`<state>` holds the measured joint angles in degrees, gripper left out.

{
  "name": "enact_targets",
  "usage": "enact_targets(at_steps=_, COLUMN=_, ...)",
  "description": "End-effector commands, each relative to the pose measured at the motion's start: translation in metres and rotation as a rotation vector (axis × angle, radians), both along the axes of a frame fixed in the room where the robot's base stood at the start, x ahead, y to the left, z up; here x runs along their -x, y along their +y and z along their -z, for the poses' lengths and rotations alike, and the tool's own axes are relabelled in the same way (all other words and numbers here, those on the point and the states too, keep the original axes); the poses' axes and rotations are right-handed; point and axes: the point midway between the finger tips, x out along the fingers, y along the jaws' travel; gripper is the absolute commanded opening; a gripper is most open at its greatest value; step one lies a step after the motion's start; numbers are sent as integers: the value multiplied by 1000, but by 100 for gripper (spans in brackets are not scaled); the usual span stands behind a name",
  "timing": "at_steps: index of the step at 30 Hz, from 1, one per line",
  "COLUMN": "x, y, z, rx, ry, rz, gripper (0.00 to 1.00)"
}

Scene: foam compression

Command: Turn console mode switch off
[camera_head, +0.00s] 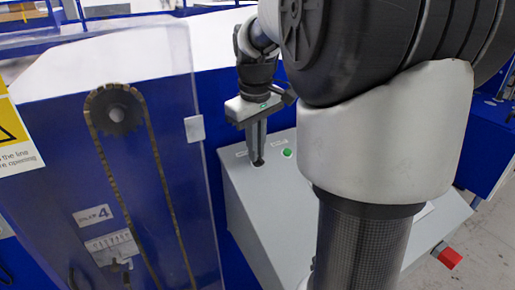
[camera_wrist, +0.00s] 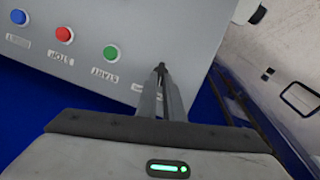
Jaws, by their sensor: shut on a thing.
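The grey console (camera_head: 245,205) has a sloped top panel. My gripper (camera_head: 257,158) points down at the panel's upper left part, just left of the green button. In the wrist view the fingers of my gripper (camera_wrist: 160,72) are close together, shut on a small dark knob (camera_wrist: 159,69), which I take to be the mode switch. The fingers hide most of it, so its turned position cannot be told. The console panel also shows in the wrist view (camera_wrist: 190,25).
A green button (camera_head: 287,153) sits right beside the fingers. The wrist view also shows a red button (camera_wrist: 64,34) and a blue button (camera_wrist: 18,17). A clear guard with a chain and sprocket (camera_head: 117,112) stands left. A red part (camera_head: 449,257) sticks out at the console's lower right.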

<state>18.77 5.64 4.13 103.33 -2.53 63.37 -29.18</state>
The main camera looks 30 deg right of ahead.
Motion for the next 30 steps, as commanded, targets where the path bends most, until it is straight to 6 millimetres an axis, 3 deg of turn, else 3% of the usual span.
enact_targets(at_steps=15, x=6, y=5, z=9, rx=153, ry=11, rz=-384, gripper=0)
enact_targets(at_steps=30, x=8, y=6, z=10, rx=203, ry=11, rz=-509, gripper=0)
